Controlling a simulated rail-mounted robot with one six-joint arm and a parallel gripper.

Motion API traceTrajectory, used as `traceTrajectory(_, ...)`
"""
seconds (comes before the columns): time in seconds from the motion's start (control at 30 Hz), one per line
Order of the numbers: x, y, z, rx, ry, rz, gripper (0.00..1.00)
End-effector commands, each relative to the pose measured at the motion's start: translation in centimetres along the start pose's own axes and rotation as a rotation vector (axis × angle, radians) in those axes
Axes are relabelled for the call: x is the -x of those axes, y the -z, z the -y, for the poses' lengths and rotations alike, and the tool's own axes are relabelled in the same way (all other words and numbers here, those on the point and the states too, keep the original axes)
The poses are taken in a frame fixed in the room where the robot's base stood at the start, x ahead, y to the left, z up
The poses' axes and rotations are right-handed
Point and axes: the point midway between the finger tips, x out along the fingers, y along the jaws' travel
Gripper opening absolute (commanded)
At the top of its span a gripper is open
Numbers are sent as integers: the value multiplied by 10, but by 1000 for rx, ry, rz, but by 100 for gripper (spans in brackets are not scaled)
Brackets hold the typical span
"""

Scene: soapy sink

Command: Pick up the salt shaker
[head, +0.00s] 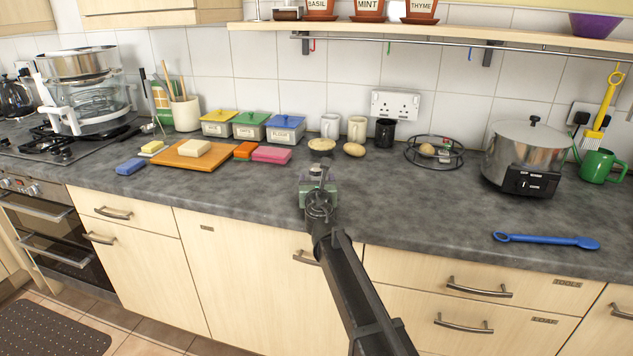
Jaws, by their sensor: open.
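My gripper (318,180) is over the front-middle of the grey worktop (430,205), seen from behind and above. It is open. Its fingertips are small here, and I see nothing held between them. I cannot pick out a salt shaker for certain; the gripper hides part of the worktop.
Left are lidded tins (284,129), sponges (271,155) and a wooden board (181,162). Right are a wire rack (434,153), a steel cooker (526,157), a green watering can (598,166) and a blue spoon (546,241). A shelf (450,33) with a rail hangs above.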

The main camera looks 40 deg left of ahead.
Motion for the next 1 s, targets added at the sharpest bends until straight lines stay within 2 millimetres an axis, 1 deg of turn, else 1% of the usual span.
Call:
traceTrajectory(0.03,-14,0,0,0,0,0,72)
traceTrajectory(0.13,-30,0,0,0,0,0,72)
traceTrajectory(0.2,-33,0,0,0,-1,0,72)
traceTrajectory(0.37,-31,0,0,0,0,-1,72)
traceTrajectory(0.7,-31,0,0,0,0,0,20)
traceTrajectory(0.73,-31,0,0,-1,0,-1,16)
traceTrajectory(1.0,-31,-2,0,0,0,0,16)
